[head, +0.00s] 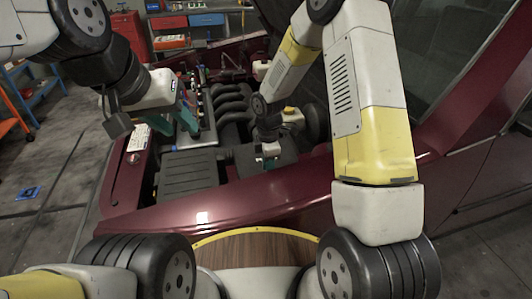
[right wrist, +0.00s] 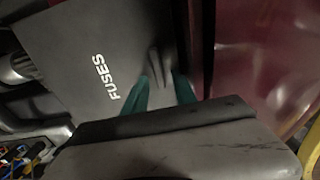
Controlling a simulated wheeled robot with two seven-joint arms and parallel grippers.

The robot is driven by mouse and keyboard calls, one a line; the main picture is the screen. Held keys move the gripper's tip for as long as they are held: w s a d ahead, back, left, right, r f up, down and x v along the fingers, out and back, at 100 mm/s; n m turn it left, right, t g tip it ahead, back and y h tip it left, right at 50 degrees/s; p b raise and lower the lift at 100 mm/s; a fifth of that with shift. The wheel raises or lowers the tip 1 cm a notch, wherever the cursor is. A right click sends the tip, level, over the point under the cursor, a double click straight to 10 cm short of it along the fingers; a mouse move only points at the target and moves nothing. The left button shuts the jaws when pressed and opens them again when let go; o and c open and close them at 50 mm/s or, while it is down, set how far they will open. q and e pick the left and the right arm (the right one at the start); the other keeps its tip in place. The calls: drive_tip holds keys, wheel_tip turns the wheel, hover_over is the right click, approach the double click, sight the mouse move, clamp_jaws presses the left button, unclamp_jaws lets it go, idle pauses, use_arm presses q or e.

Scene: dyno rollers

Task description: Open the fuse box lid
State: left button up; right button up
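The fuse box lid (right wrist: 85,55) is a flat dark grey panel marked FUSES in the right wrist view, and it looks closed. A narrow raised ridge (right wrist: 157,66) stands on it near the maroon body edge. My right gripper (right wrist: 165,82) has its two green fingers apart, one on each side of the ridge's near end; contact cannot be told. In the head view my right gripper (head: 270,158) points down over the dark fuse box (head: 246,160) and partly hides it. My left gripper (head: 177,122) hangs over the engine bay's left part, its green fingers apart and empty.
The maroon car fender (head: 260,200) runs along the near side of the engine bay. A dark ribbed box (head: 190,172) sits left of the fuse box. Black hoses (head: 232,100) fill the middle. Coloured wires (right wrist: 20,155) show at the right wrist view's lower left.

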clamp_jaws()
idle(1.4)
